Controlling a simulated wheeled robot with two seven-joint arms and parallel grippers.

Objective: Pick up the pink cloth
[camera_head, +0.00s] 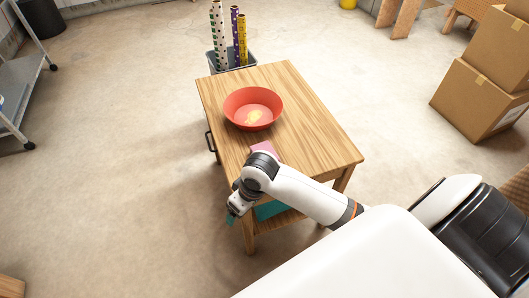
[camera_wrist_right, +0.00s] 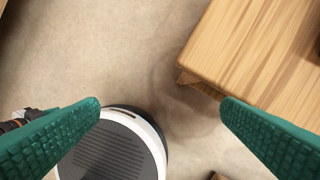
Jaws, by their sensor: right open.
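A pink cloth (camera_head: 264,147) lies on the wooden table (camera_head: 318,138), just in front of the red bowl. My right arm covers part of it in the head view. My right gripper (camera_head: 231,215) hangs past the table's near left corner, over the floor and apart from the cloth. In the right wrist view its two green fingers are wide apart with nothing between them (camera_wrist_right: 161,104). The table corner (camera_wrist_right: 245,50) shows there at the upper right, and the cloth does not show. My left gripper is not in view.
The red bowl (camera_head: 253,108) holds something yellow. A bin with rolls (camera_head: 229,57) stands behind the table. A teal thing (camera_head: 270,210) sits below the tabletop. Cardboard boxes (camera_head: 477,95) stand at right, a metal cart (camera_head: 22,85) at left. The floor to the left is clear.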

